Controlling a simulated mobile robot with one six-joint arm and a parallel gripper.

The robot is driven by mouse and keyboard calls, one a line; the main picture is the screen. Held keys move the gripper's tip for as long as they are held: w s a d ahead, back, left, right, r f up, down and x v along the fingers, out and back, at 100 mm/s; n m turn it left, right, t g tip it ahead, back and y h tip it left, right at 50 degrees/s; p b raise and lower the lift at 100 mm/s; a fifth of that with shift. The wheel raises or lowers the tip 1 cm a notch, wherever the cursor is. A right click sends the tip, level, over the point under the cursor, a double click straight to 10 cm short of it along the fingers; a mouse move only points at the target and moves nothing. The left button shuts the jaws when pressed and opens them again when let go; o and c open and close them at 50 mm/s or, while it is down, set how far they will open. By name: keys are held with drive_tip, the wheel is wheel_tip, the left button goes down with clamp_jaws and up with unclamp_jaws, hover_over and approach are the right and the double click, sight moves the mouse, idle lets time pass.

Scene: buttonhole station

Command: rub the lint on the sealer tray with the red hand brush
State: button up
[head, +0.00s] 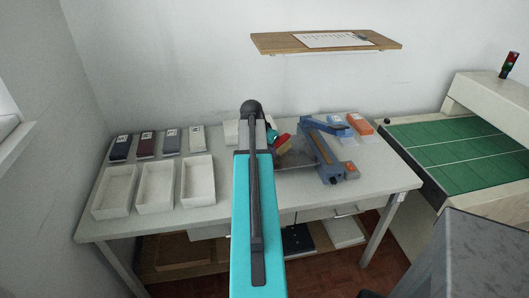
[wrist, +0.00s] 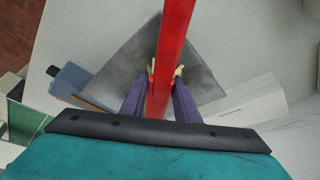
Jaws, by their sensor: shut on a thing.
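The red hand brush (wrist: 172,50) is held between the two fingers of my gripper (wrist: 158,85), which is shut on it. The brush also shows in the head view (head: 282,140), partly behind my arm. In the wrist view its red body crosses over the grey sealer tray (wrist: 208,75), and pale bits show on both sides of it at the fingertips. I cannot tell whether the brush touches the tray. The tray shows in the head view (head: 298,161) beside the blue sealer (head: 324,152). I cannot make out any lint.
Three white open boxes (head: 156,186) stand on the left of the table (head: 225,217), with several dark and pale packets (head: 146,144) behind them. Blue and orange items (head: 359,124) lie at the back right. A wooden shelf (head: 380,42) hangs above; a green-topped machine (head: 455,146) stands right.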

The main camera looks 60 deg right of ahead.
drive_tip(key=shift+s+d, duration=0.5)
drive_tip(key=shift+s, duration=0.2)
drive_tip(key=shift+s+d+r, duration=0.1)
drive_tip(key=shift+s+d, duration=1.15)
drive_tip(key=shift+s, duration=0.15)
drive_tip(key=shift+s+d, duration=0.6)
drive_tip(key=shift+s, duration=0.15)
drive_tip(key=shift+s+d, duration=0.55)
drive_tip(key=shift+s, duration=0.2)
drive_tip(key=shift+r+p, duration=1.75)
drive_tip(key=shift+r, duration=1.15)
